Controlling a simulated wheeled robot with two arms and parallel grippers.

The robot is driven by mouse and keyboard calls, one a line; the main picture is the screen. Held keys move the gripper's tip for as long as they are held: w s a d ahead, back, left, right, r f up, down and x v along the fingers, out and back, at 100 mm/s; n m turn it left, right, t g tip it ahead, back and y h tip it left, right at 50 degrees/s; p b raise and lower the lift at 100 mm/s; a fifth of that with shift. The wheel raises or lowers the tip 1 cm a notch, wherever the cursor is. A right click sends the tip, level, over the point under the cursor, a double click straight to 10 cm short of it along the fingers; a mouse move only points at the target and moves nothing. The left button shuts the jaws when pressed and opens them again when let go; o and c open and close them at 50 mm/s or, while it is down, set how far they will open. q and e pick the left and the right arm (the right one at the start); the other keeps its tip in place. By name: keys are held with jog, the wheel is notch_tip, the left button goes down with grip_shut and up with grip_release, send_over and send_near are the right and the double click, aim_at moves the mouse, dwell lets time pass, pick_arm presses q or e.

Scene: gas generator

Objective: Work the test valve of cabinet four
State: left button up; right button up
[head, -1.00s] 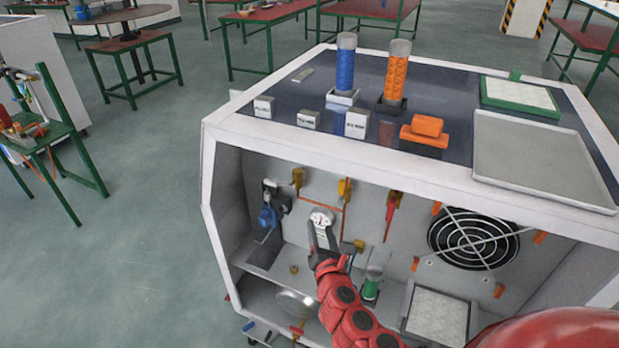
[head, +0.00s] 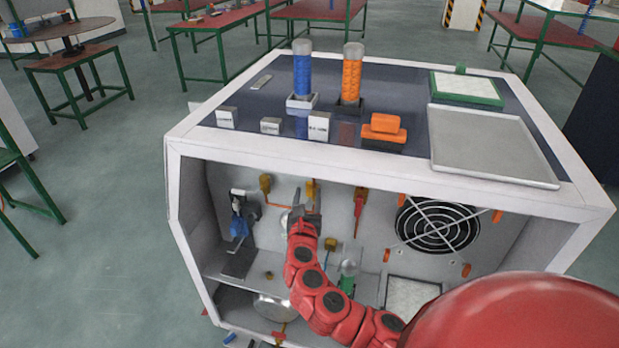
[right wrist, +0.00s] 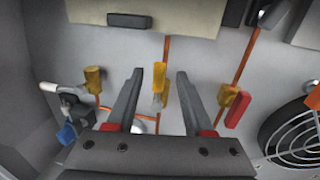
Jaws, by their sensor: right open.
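The open cabinet (head: 185,150) has several yellow valves on orange lines on its back wall. I cannot tell which one is the test valve. The left yellow valve (head: 265,183) and the middle yellow valve (head: 311,187) show no red handle. The right valve has a long red handle (head: 359,208). My right gripper (head: 306,192) is open inside the cabinet, in front of the middle valve. In the right wrist view, the middle valve (right wrist: 160,82) shows between the two fingertips (right wrist: 160,75); contact cannot be told. The red handle (right wrist: 238,109) is right of the fingers. My left gripper is not in view.
A round white gauge (head: 285,220) is partly hidden behind my right gripper. A blue-handled fitting (head: 239,226) is at the left, and a fan grille (head: 438,226) at the right. The cabinet top holds blue and orange cylinders (head: 352,75) and a grey tray (head: 490,148).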

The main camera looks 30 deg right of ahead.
jog(key=x, duration=0.7)
jog(key=shift+w+d, duration=0.25)
jog(key=shift+w, duration=0.05)
jog(key=shift+c, duration=0.3)
grip_shut()
dwell(0.8)
